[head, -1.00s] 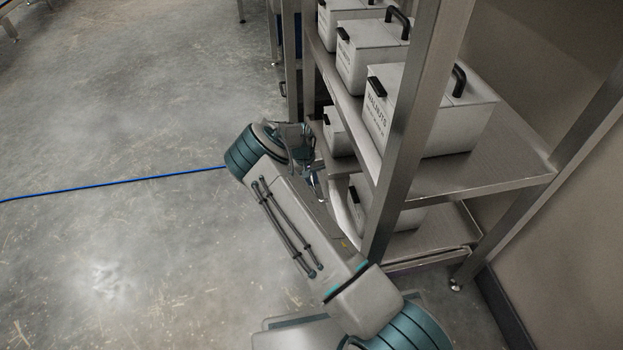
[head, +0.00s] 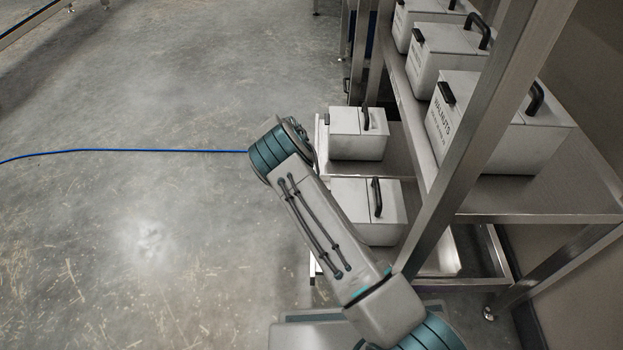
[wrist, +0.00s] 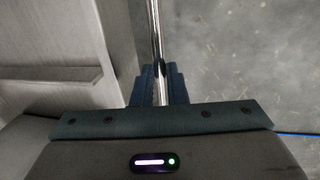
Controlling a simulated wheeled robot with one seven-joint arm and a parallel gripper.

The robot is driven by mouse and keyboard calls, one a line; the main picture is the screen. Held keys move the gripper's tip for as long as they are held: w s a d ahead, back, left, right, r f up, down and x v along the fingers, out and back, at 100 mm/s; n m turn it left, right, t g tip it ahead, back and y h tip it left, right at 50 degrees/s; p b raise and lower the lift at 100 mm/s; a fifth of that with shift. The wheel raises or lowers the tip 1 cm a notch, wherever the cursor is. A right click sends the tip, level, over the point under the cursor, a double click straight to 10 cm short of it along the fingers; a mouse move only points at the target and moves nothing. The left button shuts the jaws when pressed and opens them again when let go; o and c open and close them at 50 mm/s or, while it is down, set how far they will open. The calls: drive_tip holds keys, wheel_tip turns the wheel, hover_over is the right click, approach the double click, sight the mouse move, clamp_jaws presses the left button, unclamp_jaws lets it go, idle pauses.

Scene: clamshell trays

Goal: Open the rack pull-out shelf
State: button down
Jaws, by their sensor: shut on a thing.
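The pull-out shelf (head: 398,160) of the steel rack sticks out to the left of the rack's posts, and a white lidded bin (head: 358,148) rides on it. A second white bin (head: 368,225) stands just nearer, also out past the posts. In the wrist view, my gripper (wrist: 160,72) is shut on the shiny handle bar (wrist: 156,30), with a finger on each side. The shelf's grey metal (wrist: 60,75) is to the left of the bar. In the head view, my arm hides the fingers and most of the handle.
The rack's upper shelf (head: 550,200) holds several labelled bins (head: 490,125). A slanting rack post (head: 480,140) stands close to the right of my arm. A blue cable (head: 130,151) lies on the floor. The concrete floor to the left is otherwise clear.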

drive_tip(key=shift+w+a+b, duration=0.2)
drive_tip(key=shift+a+b, duration=0.25)
drive_tip(key=shift+a, duration=2)
drive_tip(key=c, duration=1.5)
unclamp_jaws()
drive_tip(key=shift+o, duration=0.2)
wheel_tip(320, 180, up, 14)
drive_tip(key=a+p, duration=0.2)
drive_tip(key=p, duration=0.3)
drive_tip(key=shift+a+f+p, duration=0.2)
drive_tip(key=shift+a+p, duration=0.1)
drive_tip(key=shift+a, duration=0.05)
